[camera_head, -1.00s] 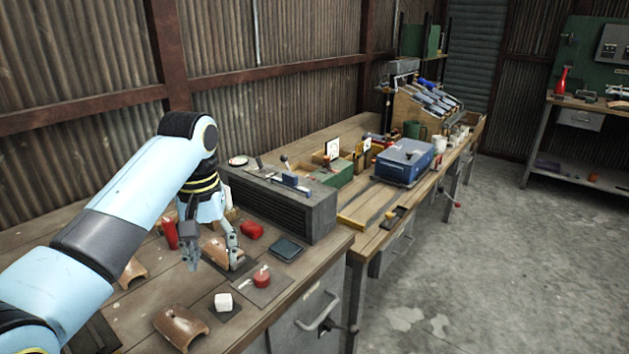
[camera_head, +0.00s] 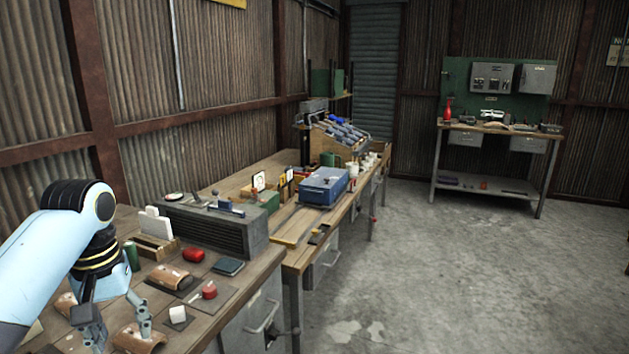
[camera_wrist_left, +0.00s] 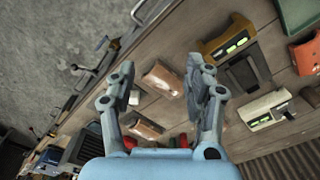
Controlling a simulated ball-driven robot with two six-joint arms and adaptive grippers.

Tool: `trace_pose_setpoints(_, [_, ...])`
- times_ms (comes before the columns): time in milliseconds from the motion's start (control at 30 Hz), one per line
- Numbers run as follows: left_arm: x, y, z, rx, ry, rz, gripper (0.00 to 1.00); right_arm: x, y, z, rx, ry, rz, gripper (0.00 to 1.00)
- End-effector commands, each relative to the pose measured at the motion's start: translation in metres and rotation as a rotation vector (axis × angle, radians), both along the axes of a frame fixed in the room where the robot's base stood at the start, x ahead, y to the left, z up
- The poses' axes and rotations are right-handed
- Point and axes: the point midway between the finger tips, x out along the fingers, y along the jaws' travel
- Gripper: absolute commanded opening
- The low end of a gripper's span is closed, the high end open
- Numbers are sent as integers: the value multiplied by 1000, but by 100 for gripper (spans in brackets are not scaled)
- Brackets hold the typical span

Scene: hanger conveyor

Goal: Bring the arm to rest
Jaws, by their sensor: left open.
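My left arm comes in from the left in the head view, over the near end of the wooden workbench (camera_head: 205,320). Its gripper (camera_head: 120,325) points down above the bench near a brown curved piece (camera_head: 140,340). In the left wrist view the two fingers of the left gripper (camera_wrist_left: 155,90) are spread wide with nothing held between them. A brown curved piece (camera_wrist_left: 163,78) shows beyond the gap, on the bench. My right gripper is not in view.
A red item (camera_head: 193,254), a dark green flat box (camera_head: 228,266) and a white block (camera_head: 178,315) lie on the bench. A long dark grey box (camera_head: 215,230) and a blue case (camera_head: 324,186) stand farther along. The floor at right (camera_head: 430,270) is clear.

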Motion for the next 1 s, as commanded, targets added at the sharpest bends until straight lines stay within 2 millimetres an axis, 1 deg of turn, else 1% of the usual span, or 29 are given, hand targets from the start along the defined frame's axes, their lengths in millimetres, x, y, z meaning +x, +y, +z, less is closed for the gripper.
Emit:
trace_pose_setpoints(167, [-18, -2, -11, 13, -23, -37, 52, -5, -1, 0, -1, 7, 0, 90])
trace_pose_setpoints(267, [-32, -4, -17, 21, -38, -62, 52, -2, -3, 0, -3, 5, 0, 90])
trace_pose_setpoints(367, [-50, -6, -24, 31, -57, -95, 52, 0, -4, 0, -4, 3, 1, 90])
trace_pose_setpoints(400, [-59, -7, -26, 37, -67, -111, 52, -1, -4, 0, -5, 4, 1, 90])
trace_pose_setpoints(567, [-99, -12, -33, 59, -110, -183, 52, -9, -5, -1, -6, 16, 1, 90])
trace_pose_setpoints(667, [-127, -16, -33, 74, -140, -232, 52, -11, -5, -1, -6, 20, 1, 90])
trace_pose_setpoints(800, [-165, -21, -26, 94, -184, -298, 52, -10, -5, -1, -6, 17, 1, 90])
trace_pose_setpoints(1000, [-208, -26, -10, 117, -232, -373, 52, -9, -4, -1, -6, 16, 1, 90])
